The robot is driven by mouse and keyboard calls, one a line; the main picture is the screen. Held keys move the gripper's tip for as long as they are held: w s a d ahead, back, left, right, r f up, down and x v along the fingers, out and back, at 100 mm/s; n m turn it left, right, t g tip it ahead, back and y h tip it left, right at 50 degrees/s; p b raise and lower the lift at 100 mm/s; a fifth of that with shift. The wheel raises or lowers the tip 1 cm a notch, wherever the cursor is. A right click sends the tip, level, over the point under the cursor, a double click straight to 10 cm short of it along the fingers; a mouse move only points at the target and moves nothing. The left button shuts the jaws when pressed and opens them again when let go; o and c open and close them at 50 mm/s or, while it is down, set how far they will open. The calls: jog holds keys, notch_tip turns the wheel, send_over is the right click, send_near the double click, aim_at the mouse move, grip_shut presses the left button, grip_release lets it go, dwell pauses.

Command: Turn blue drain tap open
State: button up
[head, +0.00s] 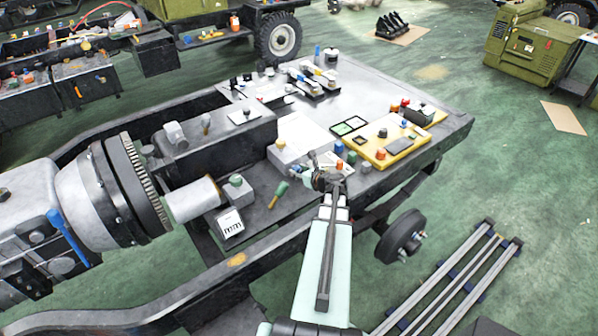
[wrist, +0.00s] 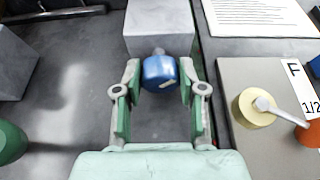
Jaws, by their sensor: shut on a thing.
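The blue drain tap (wrist: 160,73) is a rounded blue knob with a small pale mark, on a short stem at the front of a grey block (wrist: 160,35). My gripper (wrist: 159,80) has its two green-padded fingers on either side of the tap and is shut on it. In the head view my gripper (head: 327,180) is over the edge of the grey chassis deck, and it largely hides the tap there. The tap's inner workings and exact angle cannot be told.
A green handle (wrist: 10,143) lies to the left. To the right a plate carries a cream knob with a metal lever (wrist: 255,108) and an orange part (wrist: 308,133). A yellow control board (head: 372,154) stands on the deck. A wheel (head: 400,236) is below.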

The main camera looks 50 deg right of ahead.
jog(key=shift+f+b, duration=0.1)
jog(key=shift+b, duration=0.3)
jog(key=shift+a+f+n+h+b, duration=0.1)
jog(key=shift+n+h+b, duration=0.25)
jog(key=shift+b, duration=0.4)
jog(key=n+h+b, duration=0.1)
jog(key=n+b, duration=0.1)
jog(key=b, duration=0.3)
jog(key=shift+a+f, duration=0.15)
jog(key=shift+f, duration=0.05)
jog(key=n+h+b, duration=0.1)
jog(key=n+b, duration=0.1)
jog(key=b, duration=0.3)
jog(key=shift+h, duration=0.35)
jog(key=shift+w+r+n+h+b, duration=0.15)
jog(key=shift+n+h+b, duration=0.15)
jog(key=shift+n+b, duration=0.65)
jog(key=shift+r+g+b, duration=0.1)
jog(key=shift+g+b, duration=0.2)
jog(key=shift+b, duration=0.1)
jog(key=o, duration=1.1)
jog(key=shift+o, duration=0.2)
